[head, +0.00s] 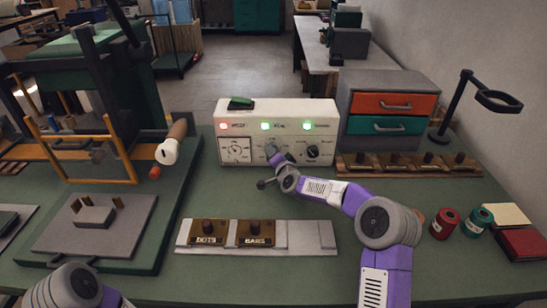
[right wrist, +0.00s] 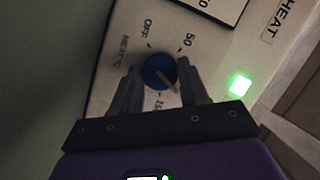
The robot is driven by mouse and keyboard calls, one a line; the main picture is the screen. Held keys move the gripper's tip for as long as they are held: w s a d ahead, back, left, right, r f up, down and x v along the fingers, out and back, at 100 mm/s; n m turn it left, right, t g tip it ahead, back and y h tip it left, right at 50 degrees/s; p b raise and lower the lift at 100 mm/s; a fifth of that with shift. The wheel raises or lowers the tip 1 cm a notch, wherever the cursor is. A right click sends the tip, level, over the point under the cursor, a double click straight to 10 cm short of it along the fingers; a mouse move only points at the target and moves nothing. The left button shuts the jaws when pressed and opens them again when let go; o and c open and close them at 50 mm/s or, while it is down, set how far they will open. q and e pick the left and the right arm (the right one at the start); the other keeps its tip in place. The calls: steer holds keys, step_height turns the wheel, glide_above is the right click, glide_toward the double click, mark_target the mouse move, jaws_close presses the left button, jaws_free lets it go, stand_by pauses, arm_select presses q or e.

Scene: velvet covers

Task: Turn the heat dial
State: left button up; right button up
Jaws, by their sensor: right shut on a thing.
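The heat dial is a round blue knob (right wrist: 158,70) with a pale pointer line, on the front of a cream control box (head: 240,117). The right wrist view shows it between the two fingers of my right gripper (right wrist: 157,82), which is shut on it. The pointer line slants to the lower right in that view. Marks reading OFF, 50 and HEAT °C are printed around the dial, and the fingers partly cover another number. In the head view my right gripper (head: 273,157) reaches the box's middle dial. My left gripper is out of view.
A black dial (head: 312,151) is right of the heat dial, and a square meter (head: 235,150) is left. Three lights glow on the box. A plate with DOTS and BARS blocks (head: 209,229) lies in front. A drawer unit (head: 390,85) stands to the right.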

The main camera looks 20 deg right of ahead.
steer(key=m, duration=0.1)
steer(key=m+t, duration=0.1)
steer(key=m+y, duration=0.1)
steer(key=shift+d+f+m+t, duration=0.15)
steer(key=shift+f+m+t, duration=0.15)
steer(key=shift+m, duration=0.1)
steer(key=m+t, duration=0.1)
steer(key=m, duration=0.3)
steer(key=shift+t, duration=0.3)
steer(key=shift+r, duration=0.1)
steer(key=o, duration=1.1)
steer(key=shift+c, duration=0.2)
steer(key=shift+s+d+f+p, duration=0.15)
steer(key=shift+s+p, duration=0.15)
steer(key=shift+s, duration=0.95)
steer(key=shift+s+d+f+p, duration=0.1)
steer(key=shift+s+p, duration=0.15)
steer(key=shift+s, duration=1)
steer(key=shift+s+d+f+p, duration=0.15)
steer(key=shift+s+p, duration=0.15)
steer(key=shift+s, duration=0.95)
steer(key=shift+a, duration=0.1)
